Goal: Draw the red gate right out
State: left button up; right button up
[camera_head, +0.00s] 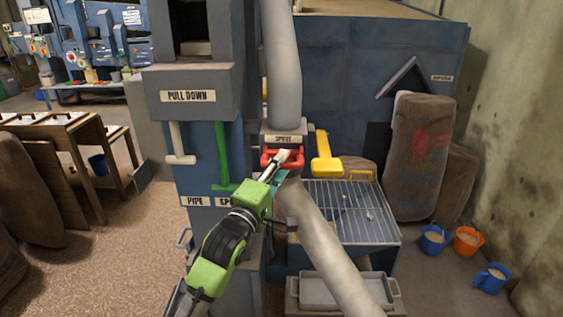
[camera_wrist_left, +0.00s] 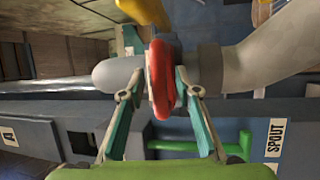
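The red gate (camera_head: 268,159) is a red handle in the grey spout below the thick grey pipe. My left gripper (camera_head: 284,157) is at this handle, its arm coming up from below. My right gripper is not in view.
A yellow handle (camera_head: 325,158) is just right of the gate, above a wire grate (camera_head: 345,212). A green lever (camera_head: 222,155) and a white lever (camera_head: 178,145) hang to the left. The lower chute (camera_head: 325,245) slopes to a grey tray (camera_head: 345,291). Buckets (camera_head: 467,241) stand at the right.

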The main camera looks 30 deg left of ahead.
pick_arm(q)
jog(key=shift+w, duration=0.2)
grip_shut()
jog(key=s+d+p, duration=0.2)
jog(key=s+d, duration=0.1)
jog(key=s, duration=0.3)
jog(key=shift+d+f, duration=0.15)
jog(key=shift+d, duration=0.25)
jog(key=shift+c, duration=0.7)
grip_release()
jog(key=shift+o, duration=0.7)
jog(key=shift+s, duration=0.15)
jog(key=shift+s+r, duration=0.1)
jog(key=shift+r, duration=0.1)
